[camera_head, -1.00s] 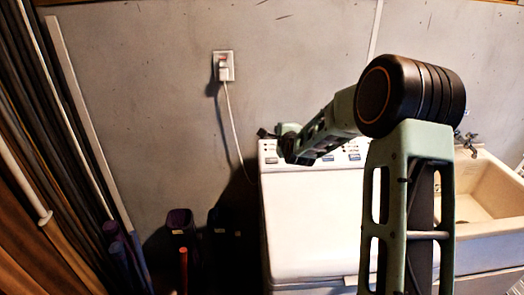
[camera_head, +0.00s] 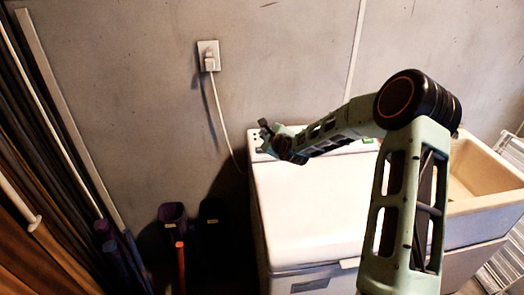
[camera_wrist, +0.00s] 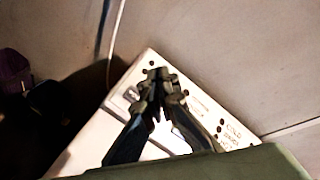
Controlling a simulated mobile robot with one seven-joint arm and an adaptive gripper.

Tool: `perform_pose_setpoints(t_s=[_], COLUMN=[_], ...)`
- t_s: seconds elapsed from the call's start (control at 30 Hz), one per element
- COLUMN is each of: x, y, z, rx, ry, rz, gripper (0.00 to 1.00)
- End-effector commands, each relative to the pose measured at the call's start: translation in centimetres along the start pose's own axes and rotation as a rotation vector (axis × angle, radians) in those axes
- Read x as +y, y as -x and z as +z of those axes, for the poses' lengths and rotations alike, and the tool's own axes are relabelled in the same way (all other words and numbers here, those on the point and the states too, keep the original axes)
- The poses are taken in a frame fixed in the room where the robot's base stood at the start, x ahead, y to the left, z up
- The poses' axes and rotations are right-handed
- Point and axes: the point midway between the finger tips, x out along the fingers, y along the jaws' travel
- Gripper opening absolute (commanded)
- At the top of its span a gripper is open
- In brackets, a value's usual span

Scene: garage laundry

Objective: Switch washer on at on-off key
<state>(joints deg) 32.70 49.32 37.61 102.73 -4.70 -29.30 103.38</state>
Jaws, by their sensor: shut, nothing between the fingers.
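The washer (camera_head: 310,215) is a white top-loading machine against the wall, with its lid shut. Its control panel (camera_head: 254,143) runs along the back edge and is partly hidden by my arm. My gripper (camera_head: 264,127) is over the panel's left end. In the wrist view my gripper (camera_wrist: 160,76) is shut and empty, its tips by dark buttons near the panel's end; contact is unclear.
A wall outlet (camera_head: 208,56) holds a plug, whose white cord (camera_head: 222,120) hangs behind the washer's left side. A beige sink (camera_head: 485,185) stands on the right. Dark bins (camera_head: 173,222) stand left of the washer, with poles and boards further left.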

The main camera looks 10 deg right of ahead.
Motion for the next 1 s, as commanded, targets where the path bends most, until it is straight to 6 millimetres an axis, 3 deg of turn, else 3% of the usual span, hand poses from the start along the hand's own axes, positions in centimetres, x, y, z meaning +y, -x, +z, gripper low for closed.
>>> perform_pose_setpoints(t_s=[0.5,1.0], x=[3.8,4.1], y=[-4.8,-5.5], z=[-3.7,-4.0], rx=[0.0,0.0], ry=[0.001,0.001], rz=[0.001,0.001], gripper=[0.0,0.0])
